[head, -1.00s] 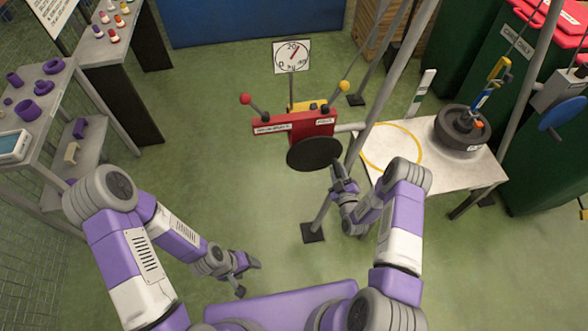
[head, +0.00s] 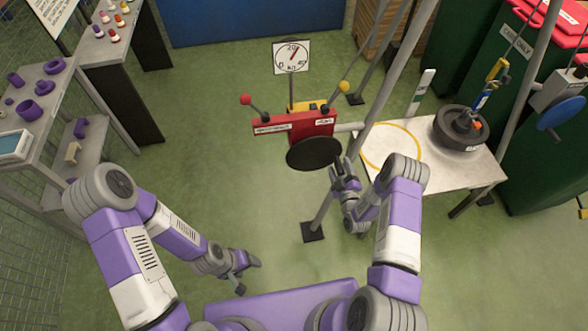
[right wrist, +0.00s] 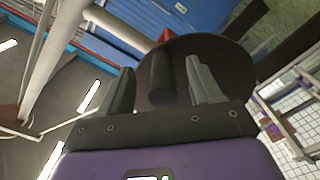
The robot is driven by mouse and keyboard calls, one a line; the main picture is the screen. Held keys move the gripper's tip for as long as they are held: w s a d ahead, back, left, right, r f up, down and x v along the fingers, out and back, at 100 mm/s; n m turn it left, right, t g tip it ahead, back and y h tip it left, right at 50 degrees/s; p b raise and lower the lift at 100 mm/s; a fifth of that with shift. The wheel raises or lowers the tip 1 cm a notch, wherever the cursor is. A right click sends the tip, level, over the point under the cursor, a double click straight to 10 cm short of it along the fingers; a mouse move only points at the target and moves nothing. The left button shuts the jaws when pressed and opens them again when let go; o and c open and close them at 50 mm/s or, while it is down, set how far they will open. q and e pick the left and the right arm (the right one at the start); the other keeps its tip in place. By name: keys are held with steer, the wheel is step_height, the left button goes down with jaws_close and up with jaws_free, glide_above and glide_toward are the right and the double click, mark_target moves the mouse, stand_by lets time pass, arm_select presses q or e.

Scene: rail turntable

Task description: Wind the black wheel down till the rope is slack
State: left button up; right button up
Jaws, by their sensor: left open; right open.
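The black wheel (head: 314,153) is a flat disc on the front of a red winch box (head: 295,124). In the right wrist view the wheel (right wrist: 205,62) fills the space ahead, and its dark handle (right wrist: 161,78) stands between my right gripper's two fingers (right wrist: 158,88). The fingers are open and not visibly closed on it. In the head view my right gripper (head: 344,170) is at the wheel's lower right edge. My left gripper (head: 240,272) is open and empty, low over the floor. A yellow hook (head: 497,68) hangs above a dark round weight (head: 461,131). Rope tension is unclear.
The weight is on a white table (head: 432,170) beside a yellow ring marking (head: 391,147). A dial (head: 291,57) with a red needle stands behind the winch. A grey post (head: 384,95) rises close to my right gripper. Shelves (head: 40,125) stand at the left.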

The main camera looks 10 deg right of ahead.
steer(key=s+p, duration=0.2)
steer(key=s, duration=0.6)
stand_by(0.6)
steer(key=shift+s+f, duration=0.1)
steer(key=shift+f, duration=0.05)
